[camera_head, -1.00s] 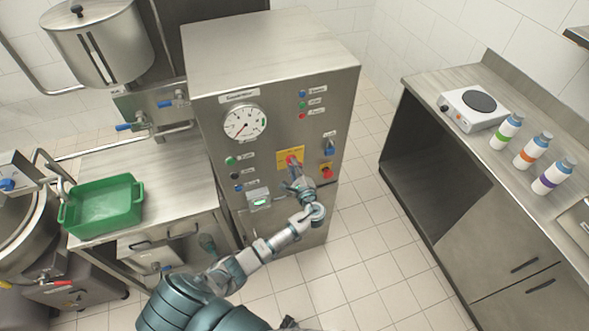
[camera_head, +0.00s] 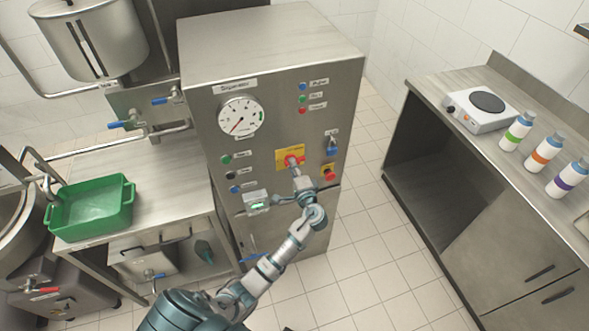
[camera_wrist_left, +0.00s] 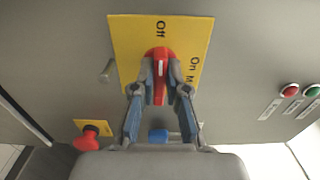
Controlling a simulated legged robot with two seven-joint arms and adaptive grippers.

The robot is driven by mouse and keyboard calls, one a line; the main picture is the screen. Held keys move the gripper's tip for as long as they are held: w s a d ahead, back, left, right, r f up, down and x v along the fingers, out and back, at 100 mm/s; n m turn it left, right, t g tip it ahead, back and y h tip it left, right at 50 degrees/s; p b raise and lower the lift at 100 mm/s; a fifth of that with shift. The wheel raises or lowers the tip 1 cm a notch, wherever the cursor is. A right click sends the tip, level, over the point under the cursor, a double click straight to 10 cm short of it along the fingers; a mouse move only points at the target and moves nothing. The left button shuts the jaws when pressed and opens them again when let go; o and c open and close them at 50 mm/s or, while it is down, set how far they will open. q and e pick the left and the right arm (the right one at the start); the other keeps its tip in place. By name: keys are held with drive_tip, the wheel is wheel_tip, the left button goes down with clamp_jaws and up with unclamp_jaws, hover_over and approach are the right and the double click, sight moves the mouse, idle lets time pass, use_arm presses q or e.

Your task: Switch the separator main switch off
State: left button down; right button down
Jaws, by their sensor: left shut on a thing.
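The separator cabinet (camera_head: 270,55) stands in the middle of the head view. Its main switch is a red knob (camera_head: 291,160) on a yellow plate (camera_head: 282,153). In the left wrist view the red knob (camera_wrist_left: 158,62) sits on the yellow plate (camera_wrist_left: 125,40), which reads "Off" and "On". My left gripper (camera_wrist_left: 160,82) has one finger on each side of the knob and is shut on it. The knob's white mark lies between the fingers. In the head view my left gripper (camera_head: 297,174) covers part of the knob's lower side. My right gripper is not in view.
A red emergency button (camera_head: 328,174) on a yellow plate and a blue switch (camera_head: 332,147) are close to the right. A small display box (camera_head: 256,201) is at the lower left. A green crate (camera_head: 92,222) stands on the left table. Tiled floor is free at right.

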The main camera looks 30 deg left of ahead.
use_arm(q)
drive_tip(key=shift+a+r+n, duration=0.15)
drive_tip(key=shift+n, duration=0.15)
drive_tip(key=c, duration=1.2)
unclamp_jaws()
drive_tip(key=shift+a+f, duration=0.15)
drive_tip(key=shift+f, duration=0.05)
drive_tip(key=v, duration=1.2)
drive_tip(key=shift+w+f, duration=0.1)
